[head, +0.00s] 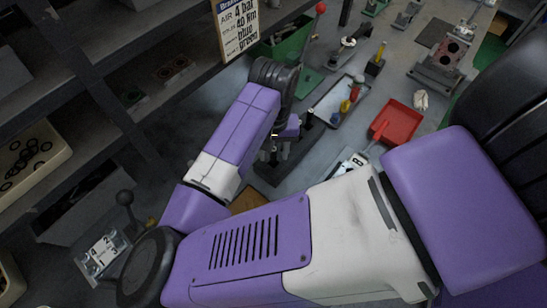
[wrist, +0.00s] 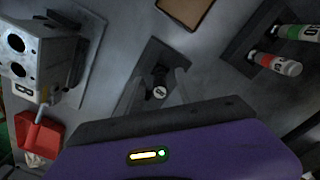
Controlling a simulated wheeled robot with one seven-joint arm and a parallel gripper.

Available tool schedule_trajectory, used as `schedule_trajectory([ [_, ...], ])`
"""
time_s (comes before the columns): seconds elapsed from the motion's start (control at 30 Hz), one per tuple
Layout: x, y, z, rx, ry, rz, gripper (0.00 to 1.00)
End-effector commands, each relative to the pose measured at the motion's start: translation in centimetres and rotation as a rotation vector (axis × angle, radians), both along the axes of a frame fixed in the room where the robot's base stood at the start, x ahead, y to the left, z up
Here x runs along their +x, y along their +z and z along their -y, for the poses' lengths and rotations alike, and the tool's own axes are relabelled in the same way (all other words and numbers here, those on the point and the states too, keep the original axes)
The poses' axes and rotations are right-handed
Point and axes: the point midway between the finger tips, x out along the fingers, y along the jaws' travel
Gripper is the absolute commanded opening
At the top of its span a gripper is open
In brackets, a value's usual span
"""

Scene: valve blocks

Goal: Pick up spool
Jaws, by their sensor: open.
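In the wrist view, a small dark upright piece with a pale, marked end (wrist: 160,91) stands on a dark plate (wrist: 163,56). It looks like the spool, though its shape is dim and seen nearly end-on. My gripper (wrist: 157,88) is open, with one finger on each side of this piece. I cannot tell whether either finger touches it. In the head view my gripper (head: 275,150) points down over the grey bench beside a long dark block. The spool cannot be made out there behind the gripper.
A block with two holes (wrist: 38,58) and a red dustpan (wrist: 40,134) lie left in the wrist view. Labelled cylinders (wrist: 278,63) sit in a dark holder at right. In the head view, a tray of coloured pieces (head: 330,104) lies right of my gripper; shelving (head: 130,95) stands left.

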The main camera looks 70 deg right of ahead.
Motion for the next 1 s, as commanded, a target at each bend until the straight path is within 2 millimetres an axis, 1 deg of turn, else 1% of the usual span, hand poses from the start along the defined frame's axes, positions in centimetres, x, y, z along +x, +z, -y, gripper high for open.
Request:
schedule_trajectory([
  [0.03,0.0,0.0,0.0,0.0,0.0,0.0,0.43],
  [0.07,0.0,0.0,0.0,0.0,0.0,0.0,0.39],
  [0.1,0.0,0.0,0.0,0.0,0.0,0.0,0.32],
  [0.27,0.0,0.0,0.0,0.0,0.0,0.0,0.0],
  [0.6,0.0,0.1,0.0,-0.001,0.0,0.0,0.0],
  [0.73,0.0,0.5,0.1,-0.002,0.0,0.0,0.0],
  [0.87,0.0,1.5,0.1,-0.002,-0.002,0.001,0.0],
  [1.0,0.1,3.6,0.1,-0.003,-0.002,0.003,0.0],
])
